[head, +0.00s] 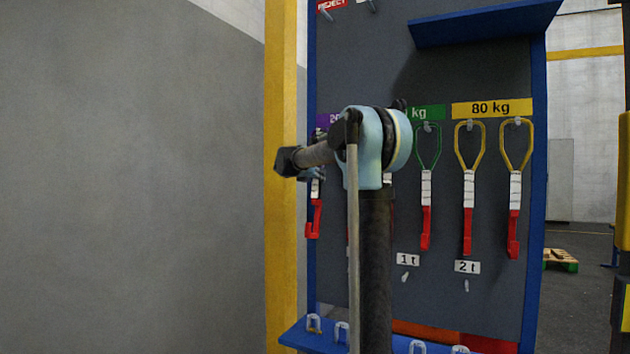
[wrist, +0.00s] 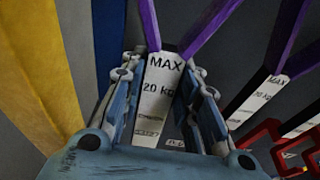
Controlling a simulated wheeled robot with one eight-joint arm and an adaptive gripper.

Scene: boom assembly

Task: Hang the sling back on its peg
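A sling with purple straps and a white tag reading MAX 20 kg (wrist: 160,85) is between the fingers of my gripper (wrist: 160,90) in the wrist view. The fingers lie close along both sides of the tag and appear closed on it. The straps run up out of the picture, so their top and any peg there are hidden. In the head view my gripper (head: 316,172) is at the board's left side, mostly behind my arm. A red hook (head: 314,220) hangs below it; I cannot tell whether it belongs to this sling. The purple label (head: 324,120) is partly covered.
More purple slings with white tags (wrist: 262,95) hang close on the right. A green sling (head: 426,185) and two yellow slings (head: 468,190) hang further right on the board (head: 450,60). A yellow post (head: 281,150) stands left; a blue shelf (head: 485,22) juts out above.

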